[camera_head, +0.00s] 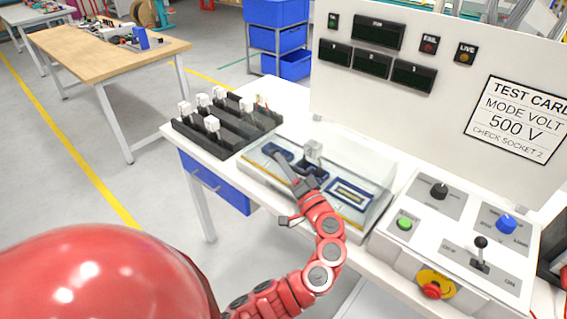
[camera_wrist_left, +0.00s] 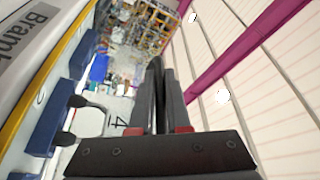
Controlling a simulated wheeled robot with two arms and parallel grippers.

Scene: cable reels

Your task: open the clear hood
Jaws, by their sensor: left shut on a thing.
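The clear hood (camera_head: 380,205) is a see-through box over a shallow test bay on the white bench, in the middle of the head view. It looks down over the bay, though its exact tilt is hard to tell. Blue-framed sockets and a grey block show through it. My left gripper (camera_head: 280,160) reaches over the hood's front, with its fingers across the left part of the bay. In the left wrist view its fingers (camera_wrist_left: 159,95) are nearly together. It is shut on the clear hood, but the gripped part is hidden. My right gripper is not in view.
A black rack (camera_head: 215,130) with several white plugs stands left of the hood. A control panel (camera_head: 455,235) with a lever, knobs and a red stop button (camera_head: 432,291) is on the right. An upright panel (camera_head: 420,85) with a test card stands behind.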

